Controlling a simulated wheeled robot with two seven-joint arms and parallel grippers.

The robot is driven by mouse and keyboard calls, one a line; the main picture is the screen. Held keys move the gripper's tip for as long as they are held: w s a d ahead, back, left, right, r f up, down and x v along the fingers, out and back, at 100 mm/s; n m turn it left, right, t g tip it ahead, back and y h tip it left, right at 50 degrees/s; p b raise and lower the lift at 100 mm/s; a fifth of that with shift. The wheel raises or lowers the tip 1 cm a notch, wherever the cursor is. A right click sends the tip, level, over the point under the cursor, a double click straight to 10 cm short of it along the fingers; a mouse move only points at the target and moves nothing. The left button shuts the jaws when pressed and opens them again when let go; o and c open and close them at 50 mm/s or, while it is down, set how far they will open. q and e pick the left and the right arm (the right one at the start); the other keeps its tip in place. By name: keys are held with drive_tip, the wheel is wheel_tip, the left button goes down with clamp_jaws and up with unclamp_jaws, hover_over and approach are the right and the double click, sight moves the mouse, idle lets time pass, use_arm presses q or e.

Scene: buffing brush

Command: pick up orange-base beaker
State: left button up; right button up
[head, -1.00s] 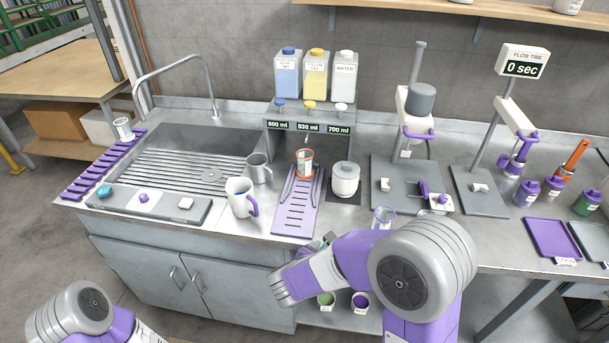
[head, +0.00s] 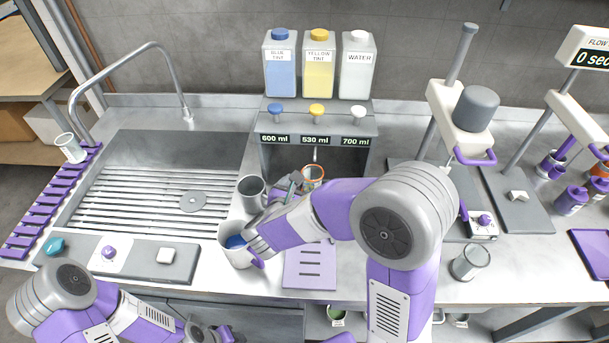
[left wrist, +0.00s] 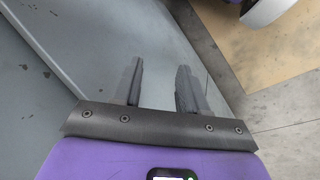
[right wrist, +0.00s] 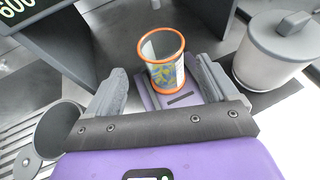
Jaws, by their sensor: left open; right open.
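The orange-base beaker (right wrist: 162,60) is clear with orange rings at its top and bottom. It stands on the purple slotted tray (right wrist: 181,98) under the dispenser, just ahead of my right gripper's fingers in the right wrist view. In the head view the beaker (head: 313,174) is partly hidden behind my right gripper (head: 292,186). My right gripper (right wrist: 160,88) is open and empty, its fingers apart on either side of the line to the beaker and not touching it. My left gripper (left wrist: 158,82) is open and empty, low by the grey cabinet front.
A grey mug (head: 251,190) and a white mug with purple handle (head: 237,246) stand left of the tray. A lidded white pot (right wrist: 272,50) stands close right of the beaker. The dispenser (head: 316,117) rises behind. The sink (head: 110,190) is at left.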

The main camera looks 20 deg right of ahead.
sight(309, 182)
drive_tip(key=shift+w+d+f, duration=0.4)
drive_tip(key=shift+d+f, duration=0.05)
drive_tip(key=shift+d, duration=0.3)
drive_tip(key=b+x, duration=0.1)
drive_tip(key=x, duration=0.3)
drive_tip(key=shift+w+d+f+b, duration=0.2)
drive_tip(key=shift+w+b, duration=0.05)
drive_tip(key=shift+b, duration=0.05)
drive_tip(key=shift+r, duration=0.1)
drive_tip(key=c, duration=1.2)
